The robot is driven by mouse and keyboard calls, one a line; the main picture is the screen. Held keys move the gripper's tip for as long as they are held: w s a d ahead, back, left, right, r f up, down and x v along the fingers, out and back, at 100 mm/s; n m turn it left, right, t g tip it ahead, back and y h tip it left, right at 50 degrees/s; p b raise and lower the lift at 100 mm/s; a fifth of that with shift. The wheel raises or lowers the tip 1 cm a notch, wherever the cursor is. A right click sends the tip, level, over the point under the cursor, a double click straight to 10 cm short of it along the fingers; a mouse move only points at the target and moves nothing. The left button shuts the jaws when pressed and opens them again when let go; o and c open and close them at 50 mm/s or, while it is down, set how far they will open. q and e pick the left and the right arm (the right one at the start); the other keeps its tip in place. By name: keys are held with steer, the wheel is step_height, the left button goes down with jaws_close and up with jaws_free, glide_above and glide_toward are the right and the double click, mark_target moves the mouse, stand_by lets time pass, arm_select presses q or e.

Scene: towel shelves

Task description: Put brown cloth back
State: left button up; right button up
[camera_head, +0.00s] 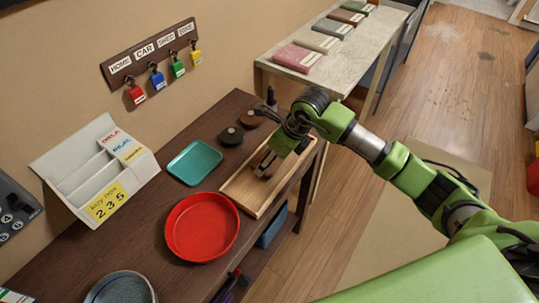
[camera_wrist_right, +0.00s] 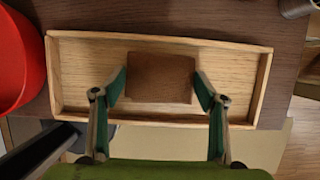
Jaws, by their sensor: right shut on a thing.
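A brown cloth (camera_wrist_right: 160,78), folded into a square, is at the wooden tray (camera_wrist_right: 85,52) in the right wrist view. My right gripper (camera_wrist_right: 161,88) has its two green-padded fingers on either side of the cloth, shut on it. I cannot tell whether the cloth rests on the tray floor or is slightly lifted. In the head view my right gripper (camera_head: 265,164) reaches down into the tray (camera_head: 240,191) and mostly hides the cloth. My left gripper is not in view.
A red round tray (camera_head: 202,227) and teal tray (camera_head: 194,163) lie left of the wooden tray. Two dark round objects (camera_head: 231,136) stand behind it. A pale table (camera_head: 345,62) at the back holds several folded cloths, including pink (camera_head: 298,58), brown (camera_head: 345,17) and green ones.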

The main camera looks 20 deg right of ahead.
steer(key=o, duration=1)
steer(key=shift+f, duration=0.1)
steer(key=b+v, duration=0.1)
steer(key=v, duration=1.1)
